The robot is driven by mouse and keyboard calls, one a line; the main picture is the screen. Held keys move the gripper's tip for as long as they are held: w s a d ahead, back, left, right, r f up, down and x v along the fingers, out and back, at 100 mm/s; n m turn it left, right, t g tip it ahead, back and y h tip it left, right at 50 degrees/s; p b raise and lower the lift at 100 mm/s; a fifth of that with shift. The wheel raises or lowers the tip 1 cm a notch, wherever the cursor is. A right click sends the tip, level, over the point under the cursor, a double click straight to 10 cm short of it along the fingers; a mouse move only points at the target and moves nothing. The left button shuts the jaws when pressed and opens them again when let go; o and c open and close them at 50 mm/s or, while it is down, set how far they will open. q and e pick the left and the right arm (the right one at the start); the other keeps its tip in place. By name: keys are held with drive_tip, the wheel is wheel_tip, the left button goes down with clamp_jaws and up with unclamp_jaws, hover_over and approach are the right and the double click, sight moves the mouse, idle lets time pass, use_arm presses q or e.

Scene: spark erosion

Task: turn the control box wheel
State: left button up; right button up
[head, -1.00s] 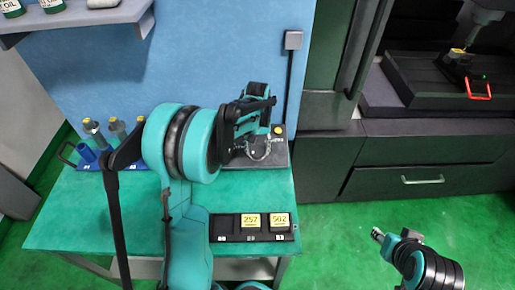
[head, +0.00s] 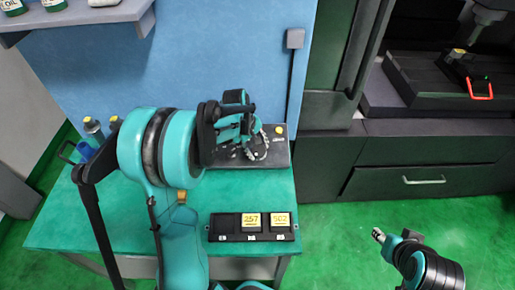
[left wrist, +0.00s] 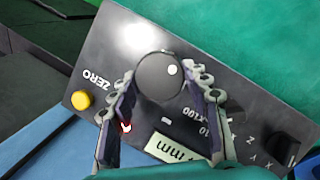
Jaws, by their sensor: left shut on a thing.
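The control box (head: 281,155) is a dark flat box at the back right of the green table. In the left wrist view its panel (left wrist: 108,48) carries a round dark wheel (left wrist: 157,78) with a white dot near its right edge. My left gripper (left wrist: 162,92) has its two fingers on either side of the wheel and is shut on it. In the head view my left gripper (head: 258,143) is over the box and hides the wheel. My right gripper (head: 378,236) is far from the box at the lower right, too small to judge.
The panel also has a yellow button (left wrist: 80,99), a small display (left wrist: 170,148) and a dark knob (left wrist: 287,150). A black tray (head: 228,236) with two yellow-labelled blocks lies at the table's front. Blue holders (head: 86,150) stand at the left.

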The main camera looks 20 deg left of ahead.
use_arm(q)
drive_tip(key=n, duration=0.2)
drive_tip(key=n+t, duration=0.1)
drive_tip(key=n, duration=0.1)
drive_tip(key=n+t+b, duration=0.1)
drive_tip(key=n, duration=0.1)
drive_tip(key=shift+s+f, duration=0.15)
drive_tip(key=shift+s, duration=0.1)
drive_tip(key=n+t, duration=0.1)
drive_tip(key=n, duration=0.2)
drive_tip(key=shift+n+t+b, duration=0.3)
drive_tip(key=shift+s+d+n+t+y+b, duration=0.1)
drive_tip(key=shift+n+t+y+b, duration=0.3)
drive_tip(key=shift+n, duration=1.5)
drive_tip(key=o, duration=1.2)
drive_tip(key=shift+c, duration=0.2)
drive_tip(key=v, duration=1.2)
drive_tip(key=shift+s, duration=0.2)
